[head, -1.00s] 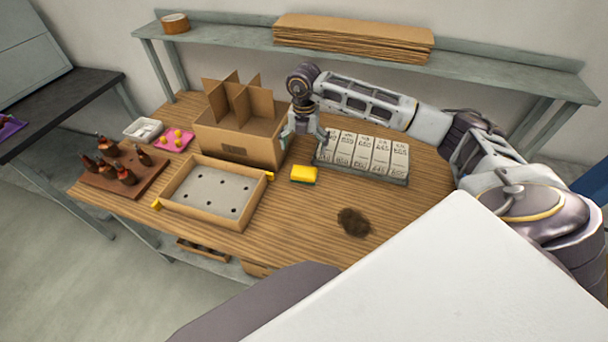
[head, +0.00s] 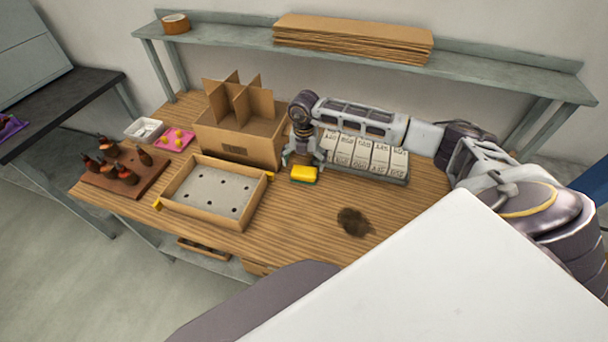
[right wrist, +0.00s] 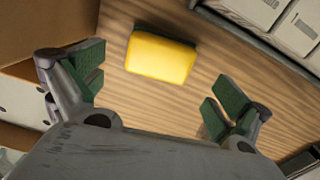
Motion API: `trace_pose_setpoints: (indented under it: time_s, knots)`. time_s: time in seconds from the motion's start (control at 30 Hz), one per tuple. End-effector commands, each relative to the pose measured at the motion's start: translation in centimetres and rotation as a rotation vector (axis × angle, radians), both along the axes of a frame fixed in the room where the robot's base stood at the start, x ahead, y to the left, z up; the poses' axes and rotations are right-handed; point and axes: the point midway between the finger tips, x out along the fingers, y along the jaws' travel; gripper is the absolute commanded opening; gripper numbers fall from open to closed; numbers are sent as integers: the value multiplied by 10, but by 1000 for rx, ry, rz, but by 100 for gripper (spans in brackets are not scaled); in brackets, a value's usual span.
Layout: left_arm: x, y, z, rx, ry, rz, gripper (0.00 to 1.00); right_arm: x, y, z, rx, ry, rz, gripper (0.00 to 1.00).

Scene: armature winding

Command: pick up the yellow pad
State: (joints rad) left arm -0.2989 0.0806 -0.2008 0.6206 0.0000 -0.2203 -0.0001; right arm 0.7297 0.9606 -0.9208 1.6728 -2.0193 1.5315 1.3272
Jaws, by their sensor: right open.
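My right gripper (head: 303,163) hangs above the table close behind the pad. In the right wrist view my right gripper (right wrist: 158,95) is open and empty, its green finger pads wide apart. My left gripper is not in view.
A divided cardboard box (head: 235,143) stands close left of the right gripper. A tray of white boxes (head: 385,178) is close on its right. A shallow box with a holed insert (head: 170,206) lies front left. A brown stain (head: 353,221) marks the otherwise clear front right.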

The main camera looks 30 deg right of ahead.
Motion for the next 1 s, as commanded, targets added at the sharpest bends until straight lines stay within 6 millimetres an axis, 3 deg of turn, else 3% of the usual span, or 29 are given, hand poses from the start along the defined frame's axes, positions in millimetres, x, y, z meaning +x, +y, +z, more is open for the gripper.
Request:
trace_pose_setpoints:
  time_s: [0.23,0.6,1.0]
  knots:
    - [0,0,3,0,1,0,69,0,0,-10,0,3,0,100]
    - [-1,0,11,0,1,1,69,2,-1,-47,0,1,-1,100]
    - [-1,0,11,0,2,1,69,2,-1,-52,-1,1,0,100]
